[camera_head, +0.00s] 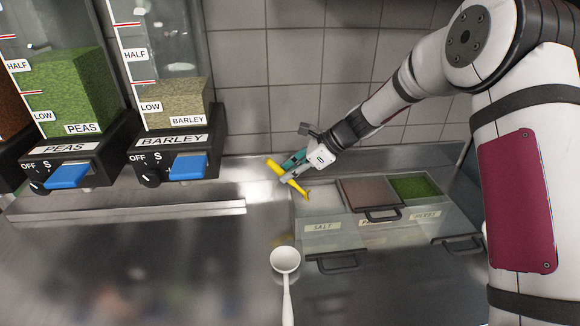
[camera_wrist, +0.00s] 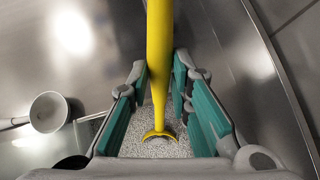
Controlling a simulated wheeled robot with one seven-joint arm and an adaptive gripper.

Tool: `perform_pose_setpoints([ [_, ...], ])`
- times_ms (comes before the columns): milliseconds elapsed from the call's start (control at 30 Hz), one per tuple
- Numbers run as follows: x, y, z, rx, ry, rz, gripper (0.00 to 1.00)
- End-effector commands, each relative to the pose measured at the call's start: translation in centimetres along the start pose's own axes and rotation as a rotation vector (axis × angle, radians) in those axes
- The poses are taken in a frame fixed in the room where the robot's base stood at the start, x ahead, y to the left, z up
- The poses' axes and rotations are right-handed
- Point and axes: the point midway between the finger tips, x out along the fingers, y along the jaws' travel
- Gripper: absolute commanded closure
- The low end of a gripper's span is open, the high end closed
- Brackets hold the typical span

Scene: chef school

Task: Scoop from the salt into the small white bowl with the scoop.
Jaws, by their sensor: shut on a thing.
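My gripper (camera_head: 291,166) is shut on the yellow scoop (camera_head: 299,188), which tilts down to the right. In the wrist view the scoop (camera_wrist: 159,50) runs between the teal finger pads, and its curved end is over the pale grainy salt (camera_wrist: 172,147). I cannot tell how deep that end sits or whether it holds salt. The salt compartment (camera_head: 318,203) is the leftmost one, labelled SALT. The small white bowl (camera_head: 285,260), with a long white handle, lies on the steel counter in front of it. The bowl (camera_wrist: 48,112) also shows at left in the wrist view.
A brown-filled compartment (camera_head: 369,193) and a green herb compartment (camera_head: 415,187) stand right of the salt, with black-handled lids around them. Peas (camera_head: 70,90) and barley (camera_head: 173,103) dispensers stand at left. A tiled wall (camera_head: 295,65) rises behind. The counter left of the bowl is clear.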

Motion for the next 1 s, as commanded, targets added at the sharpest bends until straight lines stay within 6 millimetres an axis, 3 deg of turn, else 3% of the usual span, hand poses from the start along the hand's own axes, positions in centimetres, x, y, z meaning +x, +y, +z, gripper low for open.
perform_pose_setpoints([
  [100, 0.3, -0.1, -0.6, 0.0, 0.0, -0.001, 1.0],
  [467, -1.5, 0.0, -2.1, 0.001, 0.0, -0.002, 1.0],
  [767, 0.1, 0.0, -0.7, -0.002, 0.0, 0.0, 1.0],
  [1000, -1.2, -0.1, -1.8, 0.001, 0.0, -0.002, 1.0],
])
